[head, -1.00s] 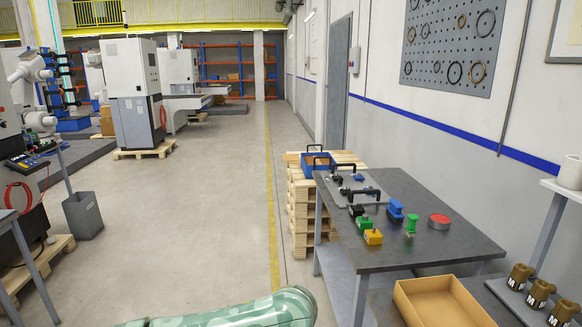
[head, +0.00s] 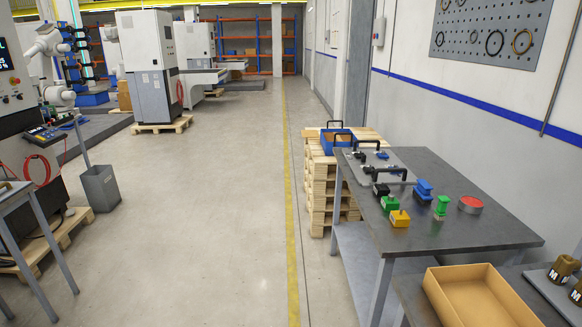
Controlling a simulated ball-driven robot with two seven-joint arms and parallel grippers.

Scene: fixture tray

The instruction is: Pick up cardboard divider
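I cannot make out a cardboard divider for certain. An open, shallow cardboard box (head: 452,300) stands at the bottom right, and its visible inside looks empty. A blue crate (head: 328,147) with a dark handle sits on the stacked pallets at the table's far left, with something brown showing inside, too small to tell what. A grey fixture tray (head: 398,160) with black handles lies at the far end of the dark table. Neither of my grippers is in view.
On the dark table (head: 480,229) stand black, green, yellow and blue blocks, a green piece (head: 441,205) and a red-topped round tin (head: 470,204). Stacked pallets (head: 322,190) stand beside it. A grey bin (head: 100,187) is at left. The floor between is clear.

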